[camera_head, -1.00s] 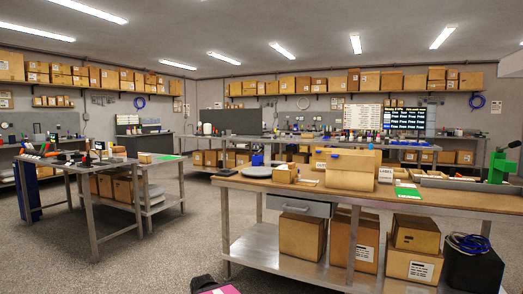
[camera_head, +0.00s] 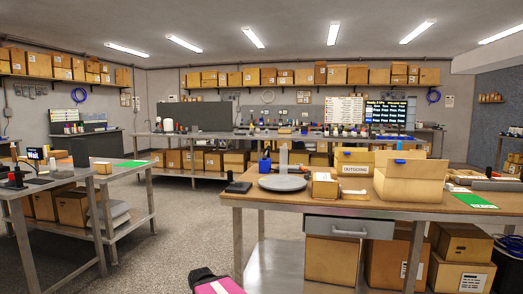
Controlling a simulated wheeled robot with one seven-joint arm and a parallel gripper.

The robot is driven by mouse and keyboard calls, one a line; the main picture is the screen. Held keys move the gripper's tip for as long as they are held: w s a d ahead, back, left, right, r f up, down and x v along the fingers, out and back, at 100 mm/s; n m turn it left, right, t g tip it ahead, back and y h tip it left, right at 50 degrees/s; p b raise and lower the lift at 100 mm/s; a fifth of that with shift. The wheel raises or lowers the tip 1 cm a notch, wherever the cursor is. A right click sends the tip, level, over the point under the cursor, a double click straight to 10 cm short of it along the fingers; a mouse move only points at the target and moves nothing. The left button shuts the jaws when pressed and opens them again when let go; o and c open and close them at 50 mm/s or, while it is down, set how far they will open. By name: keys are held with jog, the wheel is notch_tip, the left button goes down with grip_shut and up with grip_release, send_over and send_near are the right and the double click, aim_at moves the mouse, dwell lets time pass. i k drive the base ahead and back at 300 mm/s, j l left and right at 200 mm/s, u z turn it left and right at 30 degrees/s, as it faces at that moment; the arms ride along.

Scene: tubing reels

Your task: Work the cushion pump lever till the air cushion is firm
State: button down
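I cannot make out a cushion pump, its lever or an air cushion for certain in the head view. A round grey plate (camera_head: 283,183) with an upright pale post stands at the left end of the near workbench (camera_head: 300,201); I cannot tell what it is. A black and pink part (camera_head: 216,284) at the bottom edge looks like the end of my arm. It is cut off by the frame, below and in front of the bench. Its fingers do not show, so my gripper is not clearly visible.
The near bench holds an open carton (camera_head: 410,186), an OUTGOING bin (camera_head: 354,156), a small open box (camera_head: 324,188), a black flat item (camera_head: 238,187) and a green sheet (camera_head: 475,201). Another bench (camera_head: 52,181) stands at left. Floor (camera_head: 185,235) between the benches is clear.

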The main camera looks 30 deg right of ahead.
aim_at(268, 148)
jog(key=i+j+z, duration=0.15)
jog(key=i+j, duration=0.3)
jog(key=i, duration=0.2)
jog(key=i+j+z, duration=0.15)
jog(key=i+j, duration=0.4)
jog(key=i, duration=0.1)
